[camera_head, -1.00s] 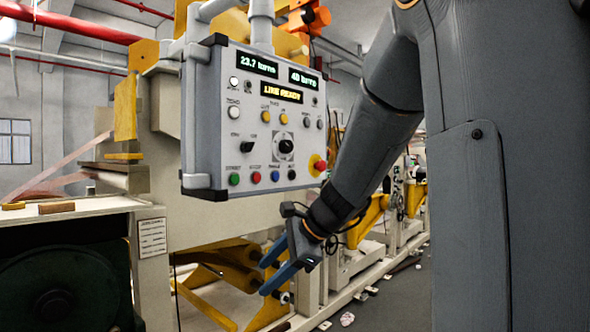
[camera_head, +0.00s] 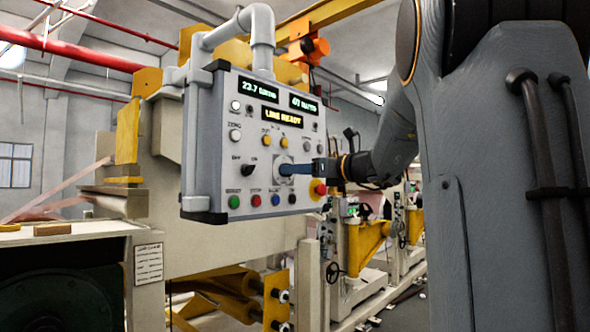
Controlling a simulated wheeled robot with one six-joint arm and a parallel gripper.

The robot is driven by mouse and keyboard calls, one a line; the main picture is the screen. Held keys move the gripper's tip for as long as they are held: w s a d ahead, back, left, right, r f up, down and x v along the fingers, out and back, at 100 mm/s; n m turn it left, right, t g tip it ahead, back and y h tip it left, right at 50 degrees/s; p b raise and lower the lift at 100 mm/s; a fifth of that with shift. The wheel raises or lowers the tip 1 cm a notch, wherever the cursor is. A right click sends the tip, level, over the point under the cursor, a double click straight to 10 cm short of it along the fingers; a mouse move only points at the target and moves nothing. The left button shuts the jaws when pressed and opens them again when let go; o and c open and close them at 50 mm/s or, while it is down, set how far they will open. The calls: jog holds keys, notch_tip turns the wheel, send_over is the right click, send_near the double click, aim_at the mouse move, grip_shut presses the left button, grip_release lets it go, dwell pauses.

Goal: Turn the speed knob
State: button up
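The control panel (camera_head: 245,195) is a light grey box with lit displays, buttons and knobs, hanging left of centre. The speed knob was a black knob on a pale square dial plate (camera_head: 283,159) in the panel's lower right area; the fingers now cover it. My gripper (camera_head: 287,169) reaches in from the right with blue fingers pointing left, their tips over the dial plate. The fingers overlap from this side, so I cannot tell their gap, or whether they touch the knob.
A red emergency button (camera_head: 320,188) on a yellow base sits just below my gripper. A row of coloured buttons, including a green one (camera_head: 234,202), runs along the panel's bottom. A black switch (camera_head: 250,170) is left of the dial. A grey pipe (camera_head: 262,35) holds the panel from above.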

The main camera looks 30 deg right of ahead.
jog(key=shift+x, duration=0.85)
jog(key=c, duration=1)
jog(key=shift+f, duration=0.1)
jog(key=shift+c, duration=0.2)
jog(key=shift+n+b, duration=0.3)
jog(key=shift+b, duration=0.15)
jog(key=n+b, duration=1.4)
jog(key=b, duration=0.4)
jog(key=shift+d+n, duration=0.1)
jog(key=shift+n, duration=0.3)
jog(key=shift+b, duration=0.3)
